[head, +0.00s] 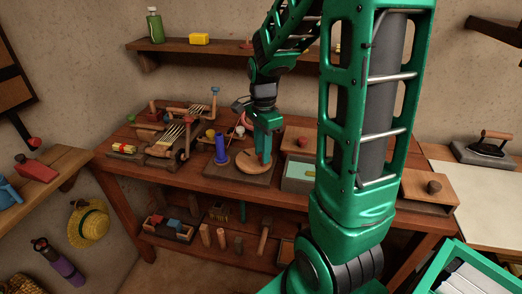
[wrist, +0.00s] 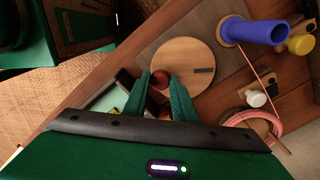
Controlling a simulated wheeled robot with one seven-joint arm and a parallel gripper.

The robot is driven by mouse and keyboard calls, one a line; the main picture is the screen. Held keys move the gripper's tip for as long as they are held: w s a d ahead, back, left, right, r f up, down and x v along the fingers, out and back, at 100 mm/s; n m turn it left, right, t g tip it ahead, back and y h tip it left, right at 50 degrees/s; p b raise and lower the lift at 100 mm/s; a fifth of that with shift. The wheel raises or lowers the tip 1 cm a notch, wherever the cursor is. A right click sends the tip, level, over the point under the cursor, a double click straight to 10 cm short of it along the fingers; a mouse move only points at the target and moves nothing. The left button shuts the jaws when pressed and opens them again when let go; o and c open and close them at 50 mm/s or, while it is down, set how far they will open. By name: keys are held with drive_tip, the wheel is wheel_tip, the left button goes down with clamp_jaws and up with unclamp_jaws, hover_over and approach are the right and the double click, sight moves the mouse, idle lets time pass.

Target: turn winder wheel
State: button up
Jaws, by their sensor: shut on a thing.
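The winder wheel (head: 248,167) is a round, pale wooden disc lying flat on a dark base on the workbench. In the wrist view the wheel (wrist: 193,58) shows a short dark mark on its right part. My gripper (head: 264,160) reaches down at the wheel's right side. In the wrist view my gripper's fingers (wrist: 159,82) are shut on a dark red knob (wrist: 160,78) at the wheel's lower left edge. The fingers hide part of the knob.
A blue spool (head: 221,148) stands just left of the wheel. Pink coiled cord (wrist: 268,125) and a white knob (wrist: 256,98) lie close by. A pale green open box (head: 298,175) is right of the wheel. A wooden loom-like frame (head: 172,138) stands farther left.

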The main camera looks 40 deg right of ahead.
drive_tip(key=shift+a+m, duration=0.2)
drive_tip(key=shift+m, duration=0.2)
drive_tip(key=o, duration=1)
drive_tip(key=shift+o, duration=0.2)
wheel_tip(320, 180, up, 11)
drive_tip(key=shift+w+f, duration=0.1)
drive_tip(key=shift+f, duration=0.05)
